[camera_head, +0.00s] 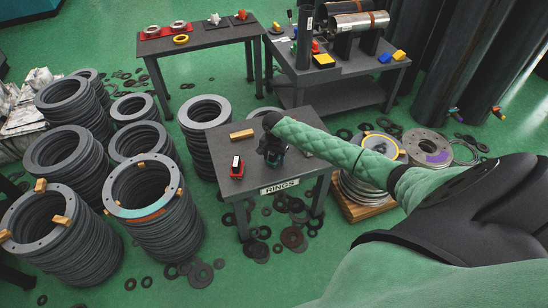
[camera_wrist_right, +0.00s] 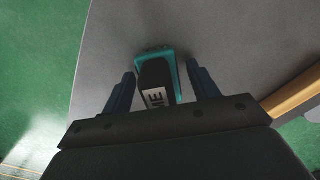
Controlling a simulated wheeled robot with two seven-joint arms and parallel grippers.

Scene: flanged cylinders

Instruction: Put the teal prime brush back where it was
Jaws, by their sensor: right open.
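The teal prime brush (camera_wrist_right: 180,72) is on the grey table marked RINGS (camera_head: 285,186). In the right wrist view it shows a teal body and a black part with a white label reading "ME", the rest hidden. My right gripper (camera_wrist_right: 161,72) is open, with one finger on each side of the brush and a visible gap beside each. In the head view the right gripper (camera_head: 272,152) is over the middle of the small table and mostly hides the brush. My left gripper is not in view.
Stacks of grey rings (camera_head: 152,225) stand to the left. A cart with cylinders (camera_head: 352,72) stands behind. Loose rings litter the green floor.

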